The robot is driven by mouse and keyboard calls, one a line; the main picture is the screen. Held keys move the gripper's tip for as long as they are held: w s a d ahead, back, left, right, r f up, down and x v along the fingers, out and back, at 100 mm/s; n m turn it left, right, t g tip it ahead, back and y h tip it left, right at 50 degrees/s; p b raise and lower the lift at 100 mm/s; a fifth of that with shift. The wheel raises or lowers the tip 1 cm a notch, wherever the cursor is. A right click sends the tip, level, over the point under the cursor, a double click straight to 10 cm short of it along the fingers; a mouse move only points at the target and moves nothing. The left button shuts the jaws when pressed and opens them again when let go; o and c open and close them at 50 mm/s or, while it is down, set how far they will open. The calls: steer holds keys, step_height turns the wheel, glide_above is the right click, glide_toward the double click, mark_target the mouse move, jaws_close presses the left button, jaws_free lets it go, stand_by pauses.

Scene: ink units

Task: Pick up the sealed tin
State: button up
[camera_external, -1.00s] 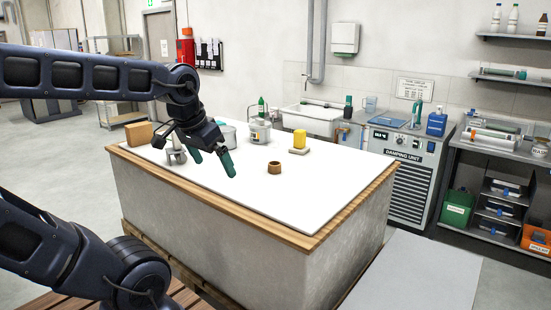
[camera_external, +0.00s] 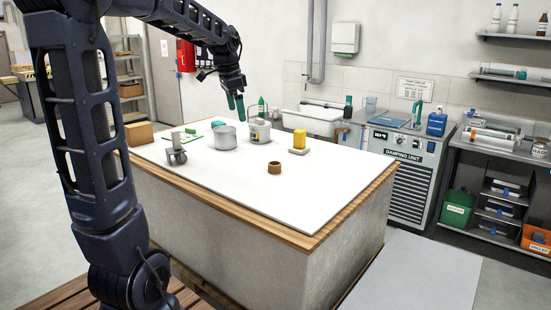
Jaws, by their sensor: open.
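Two round metal tins stand side by side on the white tabletop. One is a plain grey tin (camera_external: 225,138), and the other is a grey tin with a pale label (camera_external: 259,134) just to its right. I cannot tell for certain which of them is sealed. My gripper (camera_external: 235,106) hangs above and slightly behind the pair in the picture, its two green fingers pointing down. The fingers are apart, with nothing between them, and look clear of both tins.
A green bottle (camera_external: 261,106) shows behind the tins. The front of the tabletop is clear.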

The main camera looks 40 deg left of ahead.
steer(key=w+a+f+m, duration=0.2)
steer(key=w+a, duration=0.4)
steer(key=a, duration=0.2)
steer(key=m+g+h, duration=0.1)
steer(key=m, duration=0.1)
glide_above(225, 128)
steer(key=s, duration=0.1)
step_height(225, 128, down, 4)
steer(key=shift+f, duration=0.15)
steer(key=shift+a+f, duration=0.1)
steer(key=shift+f, duration=0.1)
steer(key=f, duration=0.5)
steer(key=shift+w+d+f, duration=0.1)
steer(key=shift+w+d, duration=0.15)
steer(key=shift+d, duration=0.05)
steer(key=shift+w+f, duration=0.1)
steer(key=shift+f, duration=2.55)
steer(key=shift+c, duration=0.2)
steer(key=c, duration=1.2)
steer(key=shift+o, duration=0.2)
steer(key=shift+r, duration=0.1)
